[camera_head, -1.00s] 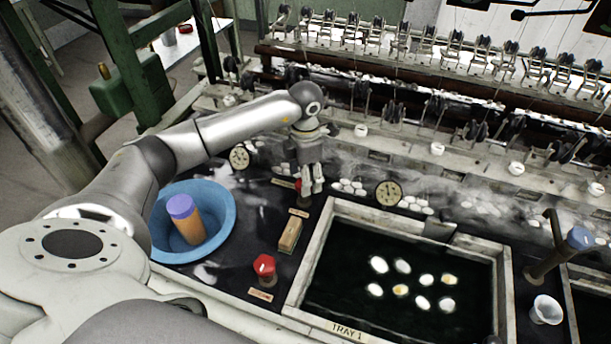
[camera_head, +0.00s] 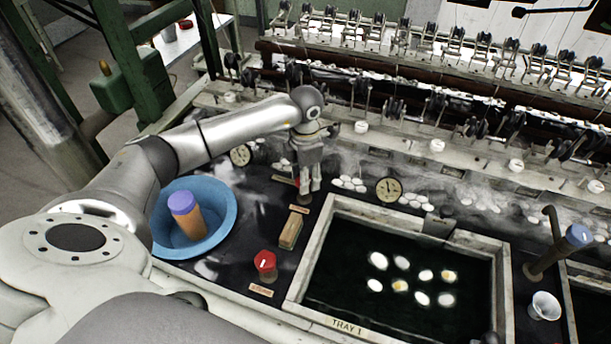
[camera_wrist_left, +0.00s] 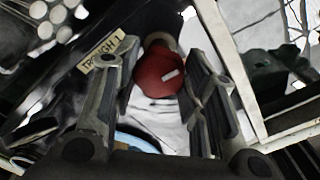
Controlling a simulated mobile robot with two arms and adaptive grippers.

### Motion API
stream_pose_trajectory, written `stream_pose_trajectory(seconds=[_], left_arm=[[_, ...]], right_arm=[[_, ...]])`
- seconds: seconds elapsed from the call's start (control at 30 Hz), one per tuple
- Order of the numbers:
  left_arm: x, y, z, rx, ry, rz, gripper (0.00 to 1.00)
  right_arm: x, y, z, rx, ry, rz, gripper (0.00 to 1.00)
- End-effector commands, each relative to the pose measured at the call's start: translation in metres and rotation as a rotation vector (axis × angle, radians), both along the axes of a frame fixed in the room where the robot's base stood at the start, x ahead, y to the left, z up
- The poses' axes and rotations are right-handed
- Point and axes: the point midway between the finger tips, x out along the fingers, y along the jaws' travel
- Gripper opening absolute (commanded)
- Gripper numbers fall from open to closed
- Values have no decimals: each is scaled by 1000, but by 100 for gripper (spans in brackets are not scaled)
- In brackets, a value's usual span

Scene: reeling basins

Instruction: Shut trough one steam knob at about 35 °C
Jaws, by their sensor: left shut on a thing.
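A white mark on the knob's face is slanted. In the head view my left gripper (camera_head: 309,189) points down at this knob (camera_head: 297,184), which it mostly hides, behind the tray. The gripper is shut on the knob. A round dial gauge (camera_head: 388,190) stands right of the gripper, and another (camera_head: 240,155) to its left; their readings are too small to tell.
A second red knob (camera_head: 265,262) stands nearer, left of the tray 1 basin (camera_head: 318,240), which holds several pale cocoons. A blue bowl (camera_head: 225,235) with an orange, purple-capped cylinder (camera_head: 187,215) is at left. Steam and reeling gear lie behind the gripper.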

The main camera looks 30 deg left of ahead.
Motion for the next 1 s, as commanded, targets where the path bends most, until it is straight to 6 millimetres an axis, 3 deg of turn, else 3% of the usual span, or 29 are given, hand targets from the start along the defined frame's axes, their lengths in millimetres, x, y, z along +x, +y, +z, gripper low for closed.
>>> stream_pose_trajectory(seconds=[0.27, 1.0], left_arm=[[1, 0, -2, 0, -3, -99, 16], [-1, -1, -1, 0, -4, -669, 16]], right_arm=[[0, -3, -15, -3, 0, 1, 61], [0, -3, -71, -3, -1, 3, 61]])
